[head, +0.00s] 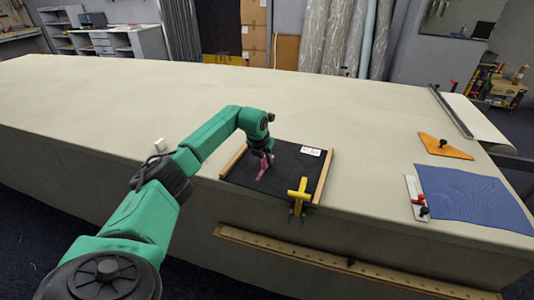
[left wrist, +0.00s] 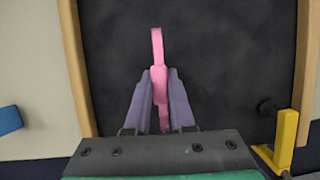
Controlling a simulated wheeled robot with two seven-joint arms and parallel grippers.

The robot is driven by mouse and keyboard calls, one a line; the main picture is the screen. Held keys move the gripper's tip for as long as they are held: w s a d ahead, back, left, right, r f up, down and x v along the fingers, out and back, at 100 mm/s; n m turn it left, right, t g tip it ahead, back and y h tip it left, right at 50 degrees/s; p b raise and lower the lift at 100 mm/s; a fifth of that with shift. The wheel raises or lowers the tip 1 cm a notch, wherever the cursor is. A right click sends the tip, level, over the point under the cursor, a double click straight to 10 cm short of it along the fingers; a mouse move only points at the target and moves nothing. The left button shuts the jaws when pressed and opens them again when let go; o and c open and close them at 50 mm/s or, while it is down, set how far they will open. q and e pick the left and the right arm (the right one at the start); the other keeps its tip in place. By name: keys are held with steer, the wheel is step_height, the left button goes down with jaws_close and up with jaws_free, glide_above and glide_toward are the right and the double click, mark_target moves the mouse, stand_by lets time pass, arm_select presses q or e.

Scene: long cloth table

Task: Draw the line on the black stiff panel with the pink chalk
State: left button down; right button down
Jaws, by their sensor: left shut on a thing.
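The black stiff panel (head: 290,165) lies flat at the table's front edge, between two wooden strips. It fills most of the left wrist view (left wrist: 225,60). My left gripper (head: 266,156) is above the panel's left half. It is shut on the pink chalk (head: 262,171). In the left wrist view, the chalk (left wrist: 157,50) stands between the gripper's two fingers (left wrist: 159,78), with its far end pointing over the panel. I cannot tell whether its tip touches the panel. My right gripper is not in view.
A yellow clamp (head: 299,189) sits at the panel's front edge, right of the chalk. A white label (head: 310,151) lies at its back right.

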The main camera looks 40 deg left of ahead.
mark_target(263, 167)
arm_select(q)
steer(key=shift+s+d+p, duration=0.2)
steer(key=shift+s+p, duration=0.4)
steer(key=shift+s, duration=0.2)
steer(key=shift+s+d+p, duration=0.15)
steer(key=shift+s+p, duration=0.45)
steer(key=shift+s, duration=0.15)
steer(key=shift+s+d+p, duration=0.25)
steer(key=shift+s+p, duration=0.4)
steer(key=shift+s, duration=0.4)
steer(key=shift+s+d+p, duration=0.25)
steer(key=shift+s+p, duration=0.35)
steer(key=shift+s, duration=0.4)
steer(key=s+d+p, duration=0.1)
steer(key=s+p, duration=0.1)
steer(key=s, duration=0.4)
steer(key=shift+s+d+p, duration=0.3)
steer(key=shift+s+d, duration=0.1)
step_height(263, 167, up, 7)
steer(key=p, duration=0.3)
steer(key=shift+p, duration=0.4)
steer(key=shift+w, duration=0.1)
